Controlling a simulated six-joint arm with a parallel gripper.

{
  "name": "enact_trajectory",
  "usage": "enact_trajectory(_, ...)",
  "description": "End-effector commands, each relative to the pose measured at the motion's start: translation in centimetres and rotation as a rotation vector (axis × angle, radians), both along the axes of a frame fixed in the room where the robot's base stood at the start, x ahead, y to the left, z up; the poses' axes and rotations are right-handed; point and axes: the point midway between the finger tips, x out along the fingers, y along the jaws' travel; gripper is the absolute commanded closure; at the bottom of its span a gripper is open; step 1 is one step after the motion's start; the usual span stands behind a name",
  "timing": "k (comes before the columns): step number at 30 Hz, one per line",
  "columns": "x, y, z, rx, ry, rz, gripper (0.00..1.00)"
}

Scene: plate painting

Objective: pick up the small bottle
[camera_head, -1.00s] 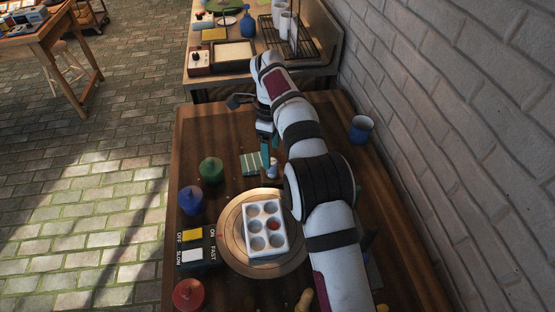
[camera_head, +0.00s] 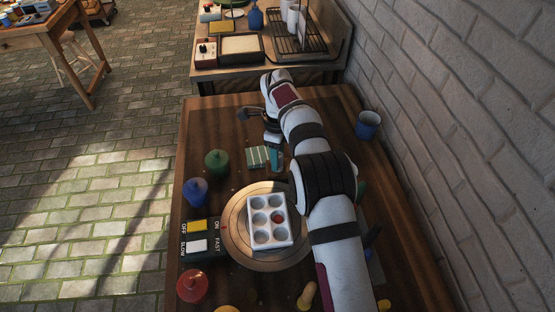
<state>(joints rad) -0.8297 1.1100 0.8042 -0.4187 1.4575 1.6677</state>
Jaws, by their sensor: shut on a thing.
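My gripper (camera_head: 276,158) reaches down at the far part of the wooden turntable table, beside the green striped cloth. Its teal fingers are shut on the small bottle (camera_head: 277,169). The bottle is small and pale, and the fingers hide most of it. I cannot tell whether its base is touching the table or just clear of it.
A striped cloth (camera_head: 257,157) lies just left of my gripper. A white paint palette (camera_head: 270,235) sits on the round turntable (camera_head: 238,250). Green (camera_head: 217,162), blue (camera_head: 195,191) and red (camera_head: 192,286) pots line the left side. A blue cup (camera_head: 368,125) stands near the wall.

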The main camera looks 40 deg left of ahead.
Motion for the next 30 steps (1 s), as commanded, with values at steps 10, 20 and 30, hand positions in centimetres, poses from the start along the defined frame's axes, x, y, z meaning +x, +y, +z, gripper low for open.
enact_trajectory(10,0.0,0.1,3.0,0.002,0.0,0.001,0.84)
enact_trajectory(20,1.9,-6.1,7.9,0.0,0.0,-0.001,0.84)
enact_trajectory(30,3.3,-11.0,10.9,0.0,0.002,0.002,0.84)
